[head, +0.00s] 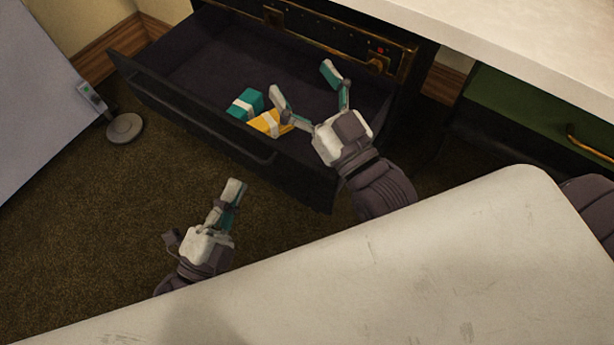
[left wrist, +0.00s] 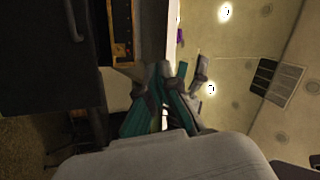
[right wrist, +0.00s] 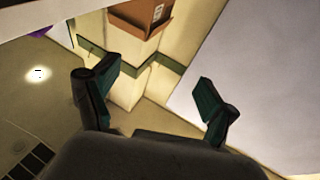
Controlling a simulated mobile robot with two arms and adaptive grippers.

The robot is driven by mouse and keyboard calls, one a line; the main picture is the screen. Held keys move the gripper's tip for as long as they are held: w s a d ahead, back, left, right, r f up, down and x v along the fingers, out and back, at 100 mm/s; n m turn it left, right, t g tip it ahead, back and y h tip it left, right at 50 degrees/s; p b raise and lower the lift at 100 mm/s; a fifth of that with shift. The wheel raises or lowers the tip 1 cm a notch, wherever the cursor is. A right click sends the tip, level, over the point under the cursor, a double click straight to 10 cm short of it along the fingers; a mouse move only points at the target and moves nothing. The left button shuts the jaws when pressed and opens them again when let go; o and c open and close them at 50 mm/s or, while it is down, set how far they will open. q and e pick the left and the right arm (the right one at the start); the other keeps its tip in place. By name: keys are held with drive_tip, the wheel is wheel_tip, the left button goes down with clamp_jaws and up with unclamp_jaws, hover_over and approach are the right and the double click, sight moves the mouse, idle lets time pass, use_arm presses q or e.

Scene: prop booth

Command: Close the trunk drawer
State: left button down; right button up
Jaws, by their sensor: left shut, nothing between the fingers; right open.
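The trunk drawer (head: 195,120) is black and pulled well out of the trunk (head: 345,32), which has brass-coloured trim. Inside it lie a teal box (head: 246,103) and a yellow box (head: 268,123), each with a white band. My right gripper (head: 305,82) is open and empty, over the right part of the drawer in the head view. My left gripper (head: 234,187) is shut and empty, in front of the drawer's front panel and apart from it. In the left wrist view, the dark drawer front with its handle (left wrist: 74,22) shows at the upper left.
A white surface (head: 440,255) fills the lower right of the head view, and a pale tabletop (head: 540,35) overhangs at the upper right. A green drawer (head: 540,108) stands at the right. A pale panel (head: 45,95) with a round foot (head: 125,128) stands left. Carpet before the drawer is clear.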

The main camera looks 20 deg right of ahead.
use_arm(q)
drive_tip(key=s+d+f+m+g, duration=0.2)
drive_tip(key=s+f+m+g, duration=0.3)
drive_tip(key=f, duration=0.5)
drive_tip(key=m, duration=0.1)
approach(309, 171)
drive_tip(key=shift+t, duration=0.3)
drive_tip(key=x, duration=0.6)
drive_tip(key=shift+d+f, duration=0.15)
drive_tip(key=shift+w+d, duration=0.35)
drive_tip(key=shift+d, duration=0.15)
use_arm(e)
drive_tip(key=shift+f+g, duration=0.3)
drive_tip(key=shift+f, duration=0.15)
drive_tip(key=shift+w+d, duration=0.1)
